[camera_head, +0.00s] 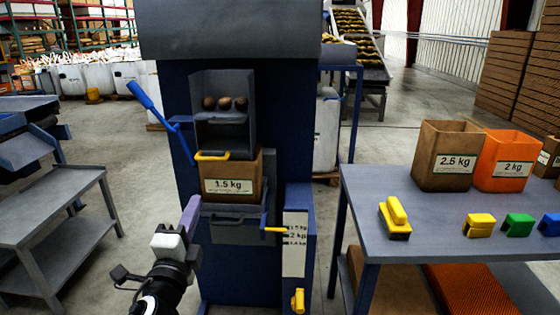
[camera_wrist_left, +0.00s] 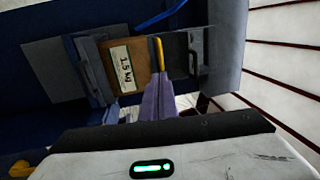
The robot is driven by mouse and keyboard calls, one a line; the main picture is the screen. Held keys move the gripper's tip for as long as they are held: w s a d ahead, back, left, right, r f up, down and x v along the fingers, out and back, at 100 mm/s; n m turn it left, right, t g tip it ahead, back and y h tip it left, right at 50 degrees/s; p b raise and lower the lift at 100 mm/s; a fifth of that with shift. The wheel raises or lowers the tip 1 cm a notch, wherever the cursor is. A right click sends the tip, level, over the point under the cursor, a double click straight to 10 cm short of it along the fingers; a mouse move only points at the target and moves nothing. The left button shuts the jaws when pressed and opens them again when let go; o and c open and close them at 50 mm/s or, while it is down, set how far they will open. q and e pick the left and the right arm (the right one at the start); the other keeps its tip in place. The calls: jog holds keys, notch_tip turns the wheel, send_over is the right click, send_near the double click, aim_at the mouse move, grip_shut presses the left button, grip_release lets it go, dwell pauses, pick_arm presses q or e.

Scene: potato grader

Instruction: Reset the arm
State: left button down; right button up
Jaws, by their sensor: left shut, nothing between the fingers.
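My left gripper (camera_head: 190,212) shows in the head view in front of the blue grading machine (camera_head: 255,255), its purple fingers together and empty. In the left wrist view the shut purple fingers (camera_wrist_left: 158,95) point toward the machine. A brown box labelled 1.5 kg (camera_head: 230,172) sits in the machine under the chute; it also shows in the left wrist view (camera_wrist_left: 115,70). The gripper is in front of the box and to its lower left, and looks apart from it. A blue lever (camera_head: 150,105) sticks out at the machine's upper left. My right gripper is in neither view.
A table (camera_head: 400,195) at right holds a brown 2.5 kg box (camera_head: 443,157), an orange 2 kg box (camera_head: 505,162) and several coloured blocks, with yellow (camera_head: 478,225) and green (camera_head: 517,228) ones. A grey shelf cart (camera_head: 50,200) stands at left. Open floor lies between cart and machine.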

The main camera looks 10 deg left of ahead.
pick_arm(q)
jog(key=s+d+f+n+g+h, duration=0.1)
jog(key=s+d+f+n+g, duration=0.15)
jog(key=f, duration=0.45)
jog(key=s+d+f+n+g+h, duration=0.1)
jog(key=s+f, duration=0.2)
jog(key=f, duration=0.3)
jog(key=s+d+f+n+g+h, duration=0.1)
jog(key=s+d+f+n+g, duration=0.15)
jog(key=f, duration=0.45)
jog(key=s+d+f+n+g+h, duration=0.1)
jog(key=s+d+f+n+g, duration=0.1)
jog(key=s+d+f+n, duration=0.2)
jog(key=s+d+f+n+g+h, duration=0.2)
jog(key=s+d+f, duration=0.3)
jog(key=s+f, duration=0.6)
jog(key=s+n+g, duration=0.1)
jog(key=s, duration=0.4)
jog(key=shift+s+d+f+n, duration=0.15)
jog(key=shift+s+f+n, duration=0.05)
jog(key=shift+n, duration=0.2)
